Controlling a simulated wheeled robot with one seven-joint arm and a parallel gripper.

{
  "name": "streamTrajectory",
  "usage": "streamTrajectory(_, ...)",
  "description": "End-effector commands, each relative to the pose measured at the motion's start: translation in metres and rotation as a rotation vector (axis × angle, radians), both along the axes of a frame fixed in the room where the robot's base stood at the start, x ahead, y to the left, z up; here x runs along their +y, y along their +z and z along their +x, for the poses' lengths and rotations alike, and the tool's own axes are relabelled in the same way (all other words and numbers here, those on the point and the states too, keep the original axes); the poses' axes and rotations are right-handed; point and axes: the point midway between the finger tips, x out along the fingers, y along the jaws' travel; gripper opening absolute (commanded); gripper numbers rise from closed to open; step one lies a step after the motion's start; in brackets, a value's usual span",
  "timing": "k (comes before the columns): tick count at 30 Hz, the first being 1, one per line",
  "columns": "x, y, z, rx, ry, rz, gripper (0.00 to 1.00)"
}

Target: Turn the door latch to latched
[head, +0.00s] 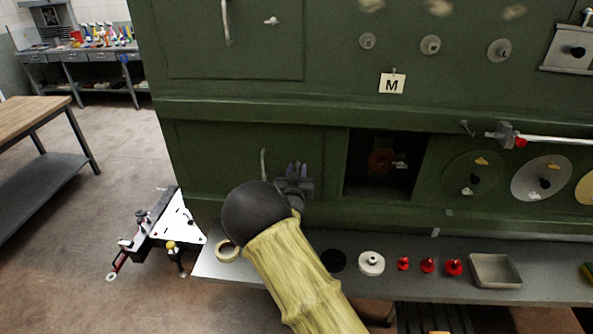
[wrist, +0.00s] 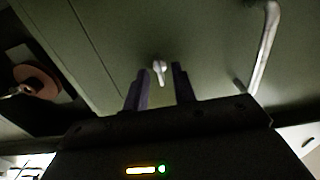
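The door latch (wrist: 159,70) is a small pale turn knob with a short lever, on the green lower door (head: 225,150). In the wrist view it sits between my two finger tips, with a gap on either side, and its lever points toward the picture bottom. I cannot tell how far the tips are from the door. My gripper (head: 297,172) is open in front of the lower door, right of the door's pale handle (head: 263,163), which also shows in the wrist view (wrist: 264,45). In the head view my gripper and arm hide the latch.
Right of the door is a dark recess (head: 350,185) with a red round part (head: 382,162). Below runs a grey shelf (head: 330,285) with a tape ring (head: 228,251), a white disc (head: 371,263), several red knobs (head: 428,265) and a tray (head: 495,270). An upper door has its own knob (head: 271,20).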

Motion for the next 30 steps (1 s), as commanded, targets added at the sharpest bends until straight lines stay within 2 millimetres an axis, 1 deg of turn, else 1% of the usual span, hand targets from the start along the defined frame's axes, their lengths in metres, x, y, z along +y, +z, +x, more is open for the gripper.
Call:
streamTrajectory(1, -0.0002, 0.0001, 0.0000, 0.000, 0.000, 0.000, 0.24)
streamTrajectory(3, -0.0001, 0.0002, -0.0001, 0.000, 0.000, 0.000, 0.11)
streamTrajectory(5, 0.0001, 0.0002, -0.0002, 0.000, 0.000, 0.000, 0.00)
streamTrajectory(20, 0.0013, -0.0015, -0.0006, -0.003, 0.002, 0.034, 0.00)
streamTrajectory(30, 0.0005, -0.0048, -0.0005, -0.011, 0.002, 0.177, 0.00)
